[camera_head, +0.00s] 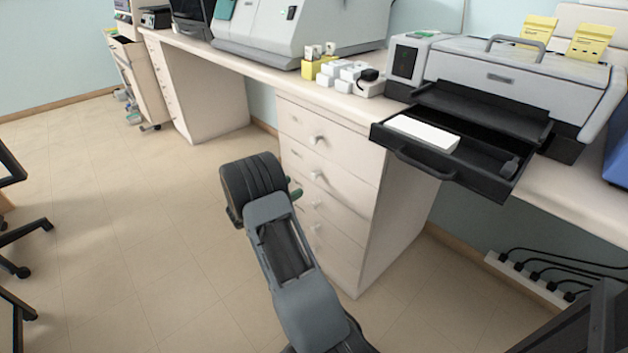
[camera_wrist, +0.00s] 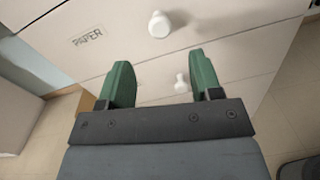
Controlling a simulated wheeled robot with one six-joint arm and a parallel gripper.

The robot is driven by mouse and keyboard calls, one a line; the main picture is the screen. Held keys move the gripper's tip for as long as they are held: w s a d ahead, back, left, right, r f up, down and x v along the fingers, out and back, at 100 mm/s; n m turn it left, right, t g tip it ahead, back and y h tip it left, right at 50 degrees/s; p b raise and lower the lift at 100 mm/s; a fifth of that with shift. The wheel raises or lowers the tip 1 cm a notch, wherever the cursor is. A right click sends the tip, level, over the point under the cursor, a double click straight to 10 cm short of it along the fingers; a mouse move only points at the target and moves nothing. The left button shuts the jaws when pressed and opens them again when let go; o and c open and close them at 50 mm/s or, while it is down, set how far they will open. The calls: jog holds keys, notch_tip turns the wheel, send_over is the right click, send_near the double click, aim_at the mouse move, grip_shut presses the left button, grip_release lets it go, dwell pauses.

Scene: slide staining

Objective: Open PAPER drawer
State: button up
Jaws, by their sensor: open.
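The PAPER drawer front (camera_wrist: 118,52) is white, with a "PAPER" label (camera_wrist: 88,38) and a round white knob (camera_wrist: 160,24) in the wrist view. It looks shut and flush. My gripper (camera_wrist: 160,62) is open and empty; its two green fingers point toward the drawer fronts. The PAPER knob shows just beyond the fingertips, near the middle of the gap. In the head view my gripper (camera_head: 294,188) is mostly hidden behind my wrist, beside the white drawer cabinet (camera_head: 385,225). The labels are too small to read there.
A lower drawer's knob (camera_wrist: 181,82) shows between the fingers. White and yellow boxes (camera_head: 345,75) stand on the counter.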

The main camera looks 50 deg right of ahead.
aim_at(312, 177)
jog(key=d, duration=0.3)
jog(key=d+b, duration=0.1)
jog(key=d, duration=0.2)
jog(key=s+d+b, duration=0.1)
jog(key=d, duration=0.2)
jog(key=shift+s+d, duration=0.1)
jog(key=shift+d, duration=0.25)
jog(key=shift+c, duration=0.4)
grip_shut()
